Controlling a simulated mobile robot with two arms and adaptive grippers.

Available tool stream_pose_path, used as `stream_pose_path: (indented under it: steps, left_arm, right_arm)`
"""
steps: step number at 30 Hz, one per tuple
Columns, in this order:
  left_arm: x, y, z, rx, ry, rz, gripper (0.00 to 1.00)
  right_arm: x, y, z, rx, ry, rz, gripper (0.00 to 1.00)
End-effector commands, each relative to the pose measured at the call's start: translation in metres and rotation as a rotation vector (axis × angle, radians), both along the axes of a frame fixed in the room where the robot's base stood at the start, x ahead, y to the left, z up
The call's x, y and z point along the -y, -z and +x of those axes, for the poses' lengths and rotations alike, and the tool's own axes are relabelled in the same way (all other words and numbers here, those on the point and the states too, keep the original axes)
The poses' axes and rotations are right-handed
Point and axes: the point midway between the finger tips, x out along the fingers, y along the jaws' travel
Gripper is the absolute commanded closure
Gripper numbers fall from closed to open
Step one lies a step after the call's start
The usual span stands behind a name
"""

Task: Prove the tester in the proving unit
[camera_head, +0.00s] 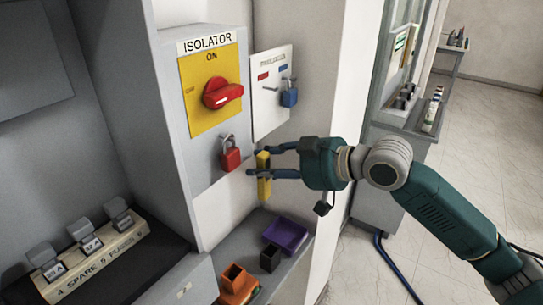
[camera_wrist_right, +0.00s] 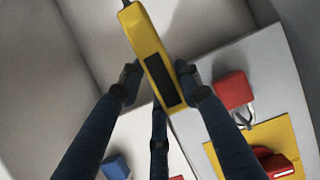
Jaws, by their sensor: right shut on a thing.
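My right gripper (camera_head: 258,162) is shut on the yellow tester (camera_head: 264,185), held upright in the air in front of the isolator cabinet's lower face. In the right wrist view the tester (camera_wrist_right: 148,50) shows a dark panel, and a thin dark probe or lead leaves its far end. The right gripper (camera_wrist_right: 160,85) has its fingers on both sides of it. Below, on a grey shelf, stand an orange holder (camera_head: 236,284) with an open top and a small black open box (camera_head: 270,258). I cannot tell which is the proving unit. My left gripper is not in view.
A red padlock (camera_head: 230,158) hangs beside the tester, below the red isolator switch (camera_head: 222,93). A blue padlock (camera_head: 289,96) hangs on a white board (camera_head: 270,110). A purple tray (camera_head: 286,236) sits on the shelf. A spare-fuse rack (camera_head: 100,262) stands at left.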

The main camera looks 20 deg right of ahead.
Motion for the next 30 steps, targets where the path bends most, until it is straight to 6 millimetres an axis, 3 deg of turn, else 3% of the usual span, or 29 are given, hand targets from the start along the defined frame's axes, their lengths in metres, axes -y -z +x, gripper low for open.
stream_pose_path:
  steps: [1, 6, 12, 17, 30]
  left_arm:
    - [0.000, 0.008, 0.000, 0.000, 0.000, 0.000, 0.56]
    - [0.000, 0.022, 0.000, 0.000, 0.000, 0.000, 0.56]
    - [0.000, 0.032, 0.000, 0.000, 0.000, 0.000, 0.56]
    - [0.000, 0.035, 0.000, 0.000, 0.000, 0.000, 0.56]
    - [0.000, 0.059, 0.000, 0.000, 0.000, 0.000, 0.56]
  right_arm:
    - [-0.012, 0.019, -0.006, -0.007, -0.016, 0.001, 0.96]
    - [-0.055, 0.067, -0.027, -0.007, -0.066, -0.004, 0.96]
    - [-0.093, 0.100, -0.050, 0.002, -0.110, 0.004, 0.96]
    - [-0.104, 0.108, -0.058, 0.007, -0.122, 0.005, 0.96]
    - [-0.104, 0.128, -0.058, 0.007, -0.124, 0.006, 0.96]
